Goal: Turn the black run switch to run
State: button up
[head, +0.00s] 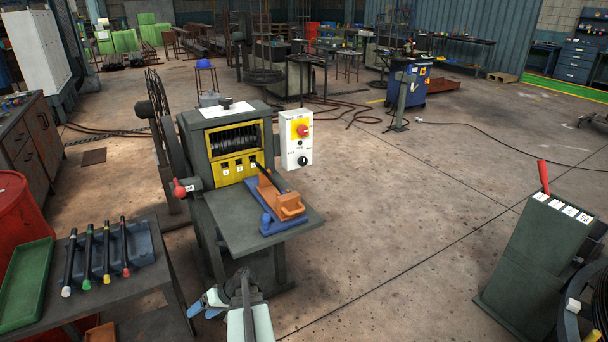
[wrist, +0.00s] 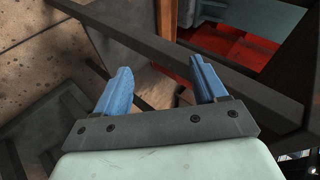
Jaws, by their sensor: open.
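The black run switch (head: 303,160) is a round knob low on the front of a white control box (head: 291,147), right of the machine. Its marker and labels are too small to read surely. My gripper (head: 206,302) is at the bottom of the head view, below and left of the box, well apart from it. In the wrist view my gripper (wrist: 162,88) shows two blue fingers spread apart with nothing between them. The switch is not in the wrist view.
A red button on a yellow plate (head: 301,129) sits above the switch. The machine's grey shelf (head: 225,220) carries an orange block on a blue base (head: 280,205). A side table with rods (head: 95,255) stands left. Floor right of the box is clear.

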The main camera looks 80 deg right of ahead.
jog(key=s+d+f+m+t+h, duration=0.1)
jog(key=d+f+t+h, duration=0.1)
jog(key=d, duration=1.3)
jog(key=s+d+f+m+t+h, duration=0.1)
jog(key=d+f+t+h, duration=0.15)
jog(key=d, duration=1.25)
jog(key=s+d+f+m+h, duration=0.1)
jog(key=s+d+f+h, duration=0.1)
jog(key=s+d, duration=0.5)
jog(key=s+d+f+m+t+h, duration=0.1)
jog(key=s+d+h, duration=0.15)
jog(key=d, duration=0.85)
jog(key=s+d+f+m+h, duration=0.1)
jog(key=s+d+f+h, duration=0.1)
jog(key=s+d, duration=0.45)
jog(key=n+g+h, duration=0.2)
jog(key=h, duration=0.4)
send_near(304, 162)
jog(key=x, duration=0.9)
jog(key=shift+d, duration=0.1)
jog(key=shift+c, duration=0.5)
jog(key=c, duration=1)
jog(key=shift+o, duration=0.2)
